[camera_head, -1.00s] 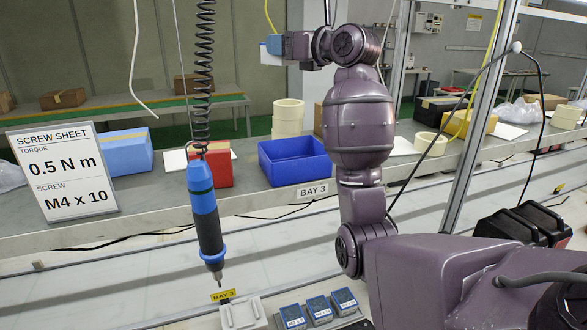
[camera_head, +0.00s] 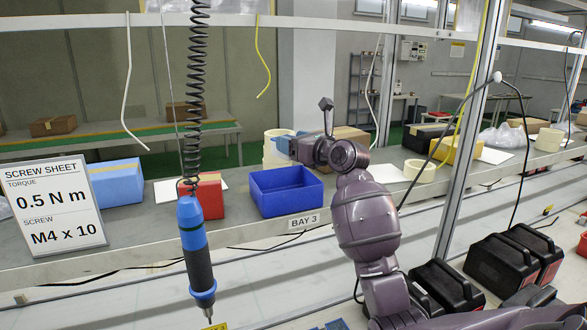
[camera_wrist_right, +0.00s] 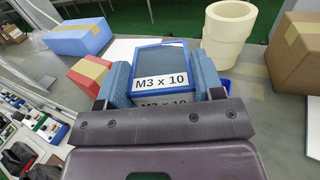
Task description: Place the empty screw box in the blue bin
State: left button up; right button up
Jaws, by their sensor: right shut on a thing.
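The blue bin (camera_head: 301,203) is an open box on the bench behind the BAY 3 label. My right gripper (camera_head: 284,145) is above its back part in the head view. In the right wrist view my right gripper (camera_wrist_right: 165,88) is shut on a blue screw box (camera_wrist_right: 160,53) with a white M3 x 10 label, one finger on each side. Its upper face looks plain dark blue-grey; no screws show. In the head view the box is hard to tell from the blue fingers. A strip of blue bin shows beside the right finger in the wrist view. My left gripper is out of view.
A red box (camera_head: 208,196) stands left of the bin, and a blue box (camera_head: 118,183) farther left. Cream rolls (camera_wrist_right: 229,33) and a cardboard box (camera_wrist_right: 300,50) stand behind. A blue screwdriver (camera_head: 195,245) hangs on a coiled cord in front. Black cases (camera_head: 500,263) stand at right.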

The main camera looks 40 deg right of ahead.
notch_tip(320, 180, down, 7)
dwell(0.5)
jog(key=shift+f, duration=0.65)
jog(key=o, duration=0.9)
jog(key=shift+r, duration=0.1)
jog(key=s, duration=0.4)
jog(key=s+d, duration=0.1)
jog(key=s, duration=0.3)
jog(key=s+d+r+b, duration=0.1)
jog(key=s, duration=0.3)
